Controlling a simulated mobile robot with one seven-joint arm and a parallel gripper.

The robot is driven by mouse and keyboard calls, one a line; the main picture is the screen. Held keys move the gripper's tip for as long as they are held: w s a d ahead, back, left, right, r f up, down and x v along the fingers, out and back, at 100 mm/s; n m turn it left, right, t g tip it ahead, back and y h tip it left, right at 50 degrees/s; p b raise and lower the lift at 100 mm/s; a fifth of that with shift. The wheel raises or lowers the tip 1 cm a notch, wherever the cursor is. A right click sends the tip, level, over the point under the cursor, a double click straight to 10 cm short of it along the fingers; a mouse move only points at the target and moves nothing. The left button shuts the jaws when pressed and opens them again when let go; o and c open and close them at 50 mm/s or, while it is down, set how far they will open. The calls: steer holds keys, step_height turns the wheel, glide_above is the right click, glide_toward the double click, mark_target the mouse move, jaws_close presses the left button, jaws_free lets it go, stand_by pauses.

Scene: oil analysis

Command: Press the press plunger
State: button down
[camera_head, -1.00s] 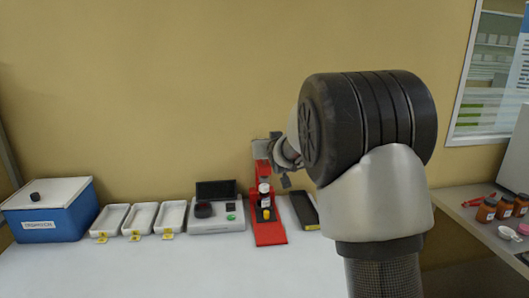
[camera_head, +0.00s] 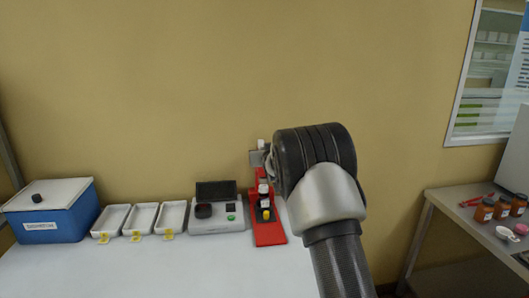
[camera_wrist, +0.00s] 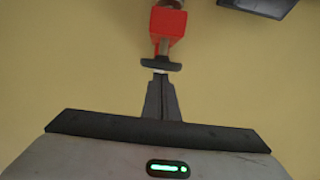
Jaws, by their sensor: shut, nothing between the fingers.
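The red press (camera_head: 268,236) stands on the white table, with a small dark bottle with a white cap in it. In the wrist view its red head (camera_wrist: 168,24) has a grey shaft ending in a dark flat plunger knob (camera_wrist: 161,66). My gripper's fingers (camera_wrist: 160,77) are shut and empty. Their tips are right at the knob; I cannot tell whether they touch. In the head view the grey end of my arm is at the top of the press, partly hidden by my arm, and the fingertips are not clear.
Left of the press stand a grey device (camera_head: 215,221) with a dark screen, several white trays (camera_head: 173,217) and a blue box (camera_head: 55,225). The yellow wall is close behind. A right-hand table (camera_head: 470,208) holds brown jars. The table front is clear.

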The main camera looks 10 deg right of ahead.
stand_by(0.3)
step_height(320, 180, down, 3)
steer(key=b, duration=0.3)
stand_by(0.3)
steer(key=s+r, duration=0.7)
steer(key=s, duration=0.2)
steer(key=shift+s+b, duration=0.3)
steer(key=shift+s, duration=0.05)
